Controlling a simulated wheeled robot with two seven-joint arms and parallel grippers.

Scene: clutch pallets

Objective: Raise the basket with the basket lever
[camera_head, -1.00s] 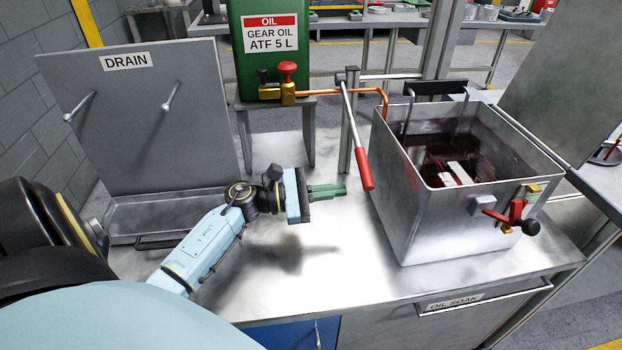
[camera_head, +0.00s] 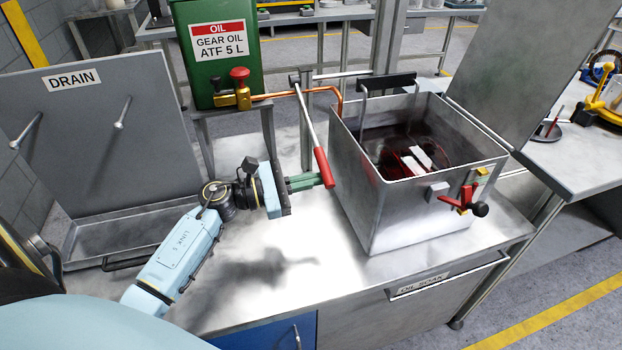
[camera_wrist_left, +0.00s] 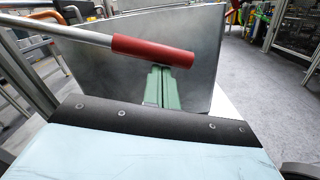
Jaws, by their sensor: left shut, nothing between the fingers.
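The basket lever is a metal rod with a red grip (camera_head: 324,168), slanting down from a post beside the tank. In the left wrist view its red grip (camera_wrist_left: 152,51) lies across the picture just beyond my fingertips. My left gripper (camera_head: 308,181) has green fingers, shut with nothing between them, their tips close to the grip's lower end. In the left wrist view the fingers (camera_wrist_left: 160,82) stand together just below the grip; I cannot tell whether they touch it. The basket (camera_head: 420,160) sits low in the metal tank (camera_head: 400,215), in dark oil, with pale parts. My right gripper is out of view.
A red valve lever (camera_head: 460,198) sticks out from the tank's front. A green gear oil can (camera_head: 215,75) with a red-knobbed tap stands on a stand behind. The drain panel (camera_head: 85,130) and its tray are at left. The bench top before my gripper is clear.

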